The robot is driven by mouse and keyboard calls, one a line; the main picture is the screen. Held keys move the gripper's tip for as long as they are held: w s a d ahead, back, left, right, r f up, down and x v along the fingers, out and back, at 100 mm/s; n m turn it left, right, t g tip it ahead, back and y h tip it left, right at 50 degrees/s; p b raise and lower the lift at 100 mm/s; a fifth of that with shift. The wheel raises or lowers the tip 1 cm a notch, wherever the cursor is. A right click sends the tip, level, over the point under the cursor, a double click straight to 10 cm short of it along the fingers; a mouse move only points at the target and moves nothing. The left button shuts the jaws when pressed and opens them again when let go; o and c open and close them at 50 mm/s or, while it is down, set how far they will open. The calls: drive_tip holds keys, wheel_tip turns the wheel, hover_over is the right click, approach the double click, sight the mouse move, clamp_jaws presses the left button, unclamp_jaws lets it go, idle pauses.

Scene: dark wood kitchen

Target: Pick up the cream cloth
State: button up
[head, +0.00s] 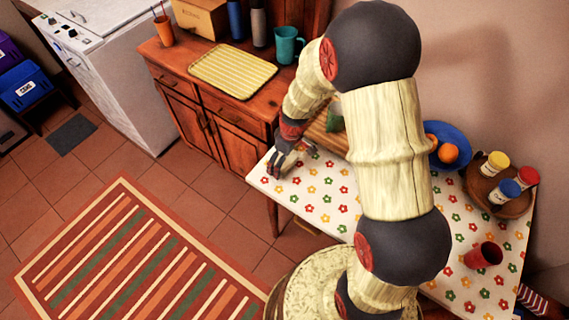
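My gripper (291,163) is low over the left corner of the flower-patterned table (330,190), pointing down. It is small in the head view, and I cannot tell whether its fingers are open or shut. I cannot clearly make out a cream cloth. A pale patch shows around the fingers, but I cannot tell whether it is cloth, tabletop or part of the gripper. My arm hides much of the middle of the table.
A blue bowl (459,159) with oranges, a round wooden tray (482,187) with several small jars, and a red mug (483,255) stand on the table's right side. Behind, a wooden cabinet (190,75) holds a yellow striped tray (233,72) and a teal mug (287,45).

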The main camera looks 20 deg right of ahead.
drive_tip(key=shift+r, duration=0.1)
drive_tip(key=shift+c, duration=0.6)
drive_tip(key=c, duration=0.9)
drive_tip(key=shift+r, duration=0.1)
drive_tip(key=shift+r, duration=0.25)
wheel_tip(320, 180, up, 3)
drive_tip(key=shift+s+r+p, duration=0.15)
drive_tip(key=shift+p, duration=0.9)
drive_tip(key=shift+s+d+r+p, duration=0.1)
drive_tip(key=shift+s+r+p, duration=0.55)
drive_tip(key=shift+s+r, duration=1.25)
drive_tip(key=shift+s+d+r+p, duration=0.1)
drive_tip(key=shift+s+r+p, duration=0.8)
drive_tip(key=shift+s, duration=1.75)
drive_tip(key=shift+s+r+p, duration=0.45)
drive_tip(key=shift+s+r, duration=1.25)
drive_tip(key=shift+s, duration=0.55)
